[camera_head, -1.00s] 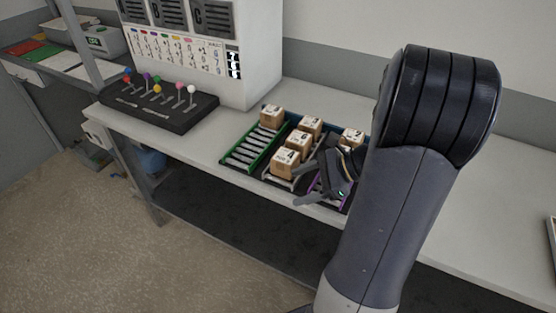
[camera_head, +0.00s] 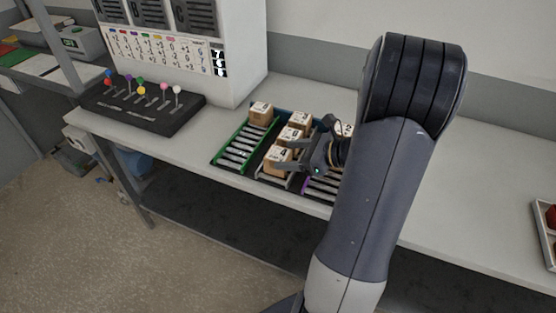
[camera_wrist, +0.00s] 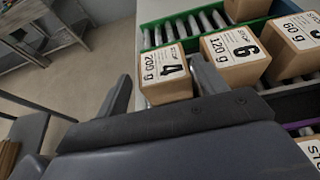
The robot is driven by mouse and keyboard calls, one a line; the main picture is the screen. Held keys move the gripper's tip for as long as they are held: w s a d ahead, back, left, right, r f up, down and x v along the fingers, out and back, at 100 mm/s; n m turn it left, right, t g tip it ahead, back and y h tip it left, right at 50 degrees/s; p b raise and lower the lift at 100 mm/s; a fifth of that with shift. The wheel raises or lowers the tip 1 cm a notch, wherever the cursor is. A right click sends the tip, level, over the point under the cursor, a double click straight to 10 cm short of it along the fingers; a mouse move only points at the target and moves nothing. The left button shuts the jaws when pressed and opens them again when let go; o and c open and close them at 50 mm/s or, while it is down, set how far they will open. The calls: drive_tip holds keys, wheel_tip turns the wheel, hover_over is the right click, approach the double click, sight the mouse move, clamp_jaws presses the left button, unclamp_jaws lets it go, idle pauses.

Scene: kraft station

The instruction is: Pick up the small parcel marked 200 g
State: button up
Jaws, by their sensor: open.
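The small brown parcel (camera_wrist: 168,76) has a white label reading 4 and 200 g in the wrist view. It shows in the head view as the front parcel (camera_head: 277,160) of the middle lane's row. My gripper (camera_wrist: 161,72) is open, with one finger to the left of this parcel and the other to its right in the wrist view. I cannot tell whether either finger touches it. In the head view my gripper (camera_head: 300,148) is at the right side of the middle row, its wrist partly hidden by my arm.
A parcel marked 6, 120 g (camera_wrist: 236,55) stands close behind, then one marked 60 g (camera_wrist: 292,45). Another parcel (camera_head: 260,113) sits on the green-edged roller lane (camera_head: 238,146). A black lever box (camera_head: 142,106) stands left. The counter right of my arm is mostly clear.

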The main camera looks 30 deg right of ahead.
sight(281, 154)
drive_tip(key=x, duration=0.4)
drive_tip(key=shift+w+f, duration=0.1)
drive_tip(key=c, duration=0.9)
drive_tip(key=shift+o, duration=0.2)
